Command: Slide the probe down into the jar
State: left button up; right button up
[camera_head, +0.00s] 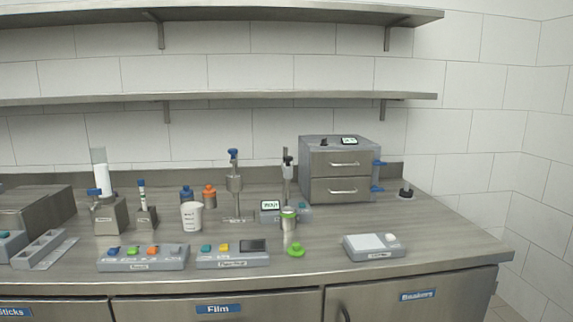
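A dark-topped probe (287,163) on a slim upright stand rises just behind the jar. Its lower end is close to the jar's mouth in the picture, and I cannot tell whether it is above the jar or behind it. A small meter with a lit screen (270,206) sits at the stand's foot, left of the jar. A green lid (296,250) lies on the counter in front of the jar. Neither of my grippers is in view.
A second stand with a blue knob (234,185) and a white cup (191,216) are to the left. Button panels (143,258) line the front. A drawer unit (341,170) stands behind right; a flat scale (374,247) lies front right. Shelves hang above.

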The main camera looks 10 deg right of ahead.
aim_at(288, 170)
jog(key=k, duration=0.4)
jog(key=u, duration=0.7)
jog(key=i, duration=1)
jog(key=z, duration=0.7)
